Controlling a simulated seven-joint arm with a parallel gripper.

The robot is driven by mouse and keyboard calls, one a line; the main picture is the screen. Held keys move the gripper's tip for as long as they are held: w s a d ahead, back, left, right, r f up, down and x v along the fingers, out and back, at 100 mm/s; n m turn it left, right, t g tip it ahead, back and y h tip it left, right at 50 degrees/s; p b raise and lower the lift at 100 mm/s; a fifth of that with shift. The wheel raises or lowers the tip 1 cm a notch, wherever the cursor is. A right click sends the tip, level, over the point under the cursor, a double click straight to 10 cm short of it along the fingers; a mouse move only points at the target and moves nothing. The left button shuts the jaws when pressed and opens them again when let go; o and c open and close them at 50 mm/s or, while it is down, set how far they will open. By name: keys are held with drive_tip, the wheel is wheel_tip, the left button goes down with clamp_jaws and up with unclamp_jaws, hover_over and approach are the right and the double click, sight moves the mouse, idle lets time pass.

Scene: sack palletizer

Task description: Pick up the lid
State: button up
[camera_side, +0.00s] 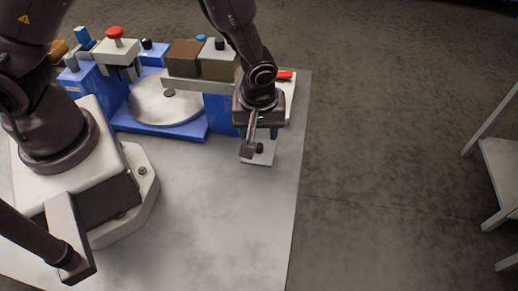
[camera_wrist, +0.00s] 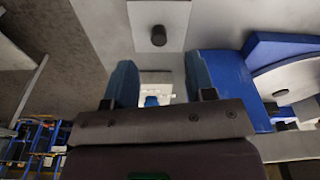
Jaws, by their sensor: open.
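The lid, which I take to be a pale square plate (camera_side: 262,158) with a dark round knob (camera_side: 259,148), lies flat on the grey work surface below my gripper. In the wrist view the plate (camera_wrist: 178,18) and its knob (camera_wrist: 158,36) show at the top, just beyond the fingertips. My gripper (camera_side: 259,135) points down over the plate in the side view and hides part of it. In the wrist view its two fingers stand wide apart with nothing held between them (camera_wrist: 161,80). I cannot tell the exact height of the fingertips above the knob.
A blue fixture (camera_side: 160,129) with a round grey disc (camera_side: 150,106) stands left of the gripper. Brown (camera_side: 184,58) and grey blocks (camera_side: 219,66) sit behind. A red button (camera_side: 115,32) stands farther left. The front of the work surface (camera_side: 220,220) is clear.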

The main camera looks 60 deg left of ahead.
sight(259, 145)
drive_tip(key=shift+w+a+f, duration=0.1)
drive_tip(key=shift+a+f, duration=0.05)
drive_tip(key=shift+f, duration=1.2)
drive_tip(key=shift+w+a+f, duration=0.1)
drive_tip(key=shift+f, duration=1.2)
clamp_jaws()
